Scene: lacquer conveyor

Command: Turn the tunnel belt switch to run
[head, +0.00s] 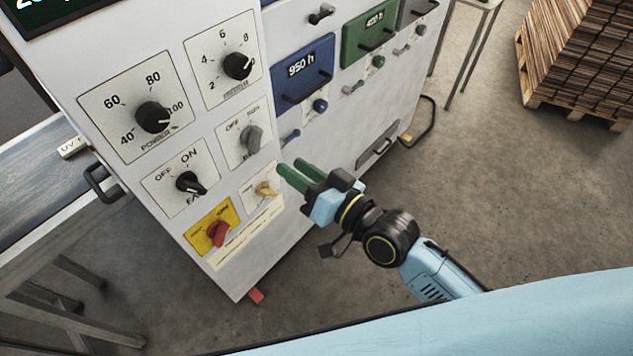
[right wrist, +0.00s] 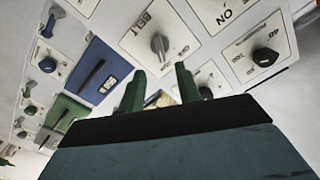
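The belt switch is a grey rotary knob (head: 252,138) on a white label plate on the cabinet's front panel, with OFF at the plate's upper left and a blurred word at its upper right. In the right wrist view the same grey knob (right wrist: 160,46) sits beside the word BELT. I cannot tell which mark it points to. My right gripper (head: 291,168), with green fingers, is to the right of and below the knob, apart from it. In the right wrist view its fingers (right wrist: 160,76) are spread with nothing between them. My left gripper is not in view.
Close by on the panel are a yellow knob (head: 265,189), a red switch (head: 217,233) on a yellow plate, a black ON/OFF knob (head: 190,183) and a power dial (head: 153,117). Blue (head: 303,72) and green (head: 369,38) drawer fronts lie right. Open floor lies right of the cabinet.

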